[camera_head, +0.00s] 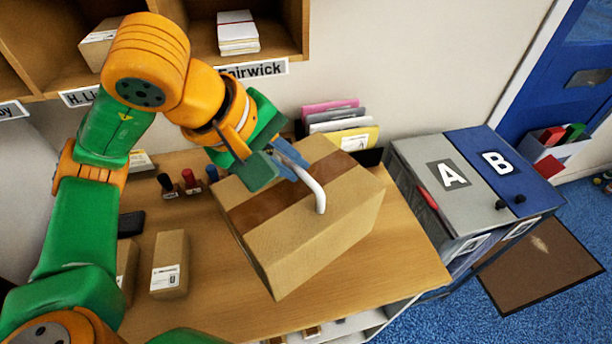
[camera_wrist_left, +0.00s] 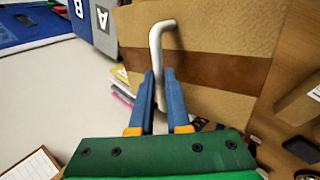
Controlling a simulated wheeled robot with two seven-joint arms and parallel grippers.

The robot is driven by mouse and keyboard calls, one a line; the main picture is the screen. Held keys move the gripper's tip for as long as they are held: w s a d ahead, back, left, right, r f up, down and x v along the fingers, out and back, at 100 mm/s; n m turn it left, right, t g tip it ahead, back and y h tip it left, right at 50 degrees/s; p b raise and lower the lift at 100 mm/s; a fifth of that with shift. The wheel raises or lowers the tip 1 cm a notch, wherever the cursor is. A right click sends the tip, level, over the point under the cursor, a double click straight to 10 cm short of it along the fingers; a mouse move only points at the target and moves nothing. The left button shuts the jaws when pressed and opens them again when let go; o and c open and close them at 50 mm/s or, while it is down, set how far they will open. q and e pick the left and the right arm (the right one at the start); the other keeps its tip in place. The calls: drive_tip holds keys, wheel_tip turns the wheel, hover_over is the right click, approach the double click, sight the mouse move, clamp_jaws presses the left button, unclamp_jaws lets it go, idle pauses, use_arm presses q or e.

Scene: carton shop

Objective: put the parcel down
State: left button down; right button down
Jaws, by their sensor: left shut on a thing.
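The parcel (camera_head: 315,230) is a large brown carton with a darker tape band and a white bent handle (camera_head: 314,187) on top. My left gripper (camera_head: 290,163) is shut on this handle at the end nearer the wall. In the left wrist view the blue fingers (camera_wrist_left: 159,82) close around the handle (camera_wrist_left: 156,50), with the carton's taped face (camera_wrist_left: 215,35) behind. The parcel sits at an angle over the wooden table (camera_head: 215,285). I cannot tell whether its underside touches the tabletop. My right gripper is not in view.
Small cartons (camera_head: 170,264) and several stamps (camera_head: 188,180) are left of the parcel. A file rack (camera_head: 340,125) stands behind it. Grey bin A (camera_head: 440,185) and blue bin B (camera_head: 505,165) stand to the right. Pigeonhole shelves (camera_head: 285,25) are above. Some tabletop at the front is clear.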

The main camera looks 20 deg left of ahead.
sight(300, 181)
use_arm(q)
drive_tip(key=x, duration=0.2)
drive_tip(key=w+x, duration=0.1)
drive_tip(key=x, duration=0.2)
drive_tip(key=shift+a+r+p, duration=0.2)
drive_tip(key=shift+a+p, duration=0.05)
drive_tip(key=shift+p, duration=0.1)
drive_tip(key=shift+f, duration=1.7)
drive_tip(key=c, duration=0.9)
unclamp_jaws()
drive_tip(key=shift+s+d, duration=0.1)
drive_tip(key=v, duration=1.2)
drive_tip(key=shift+b, duration=0.3)
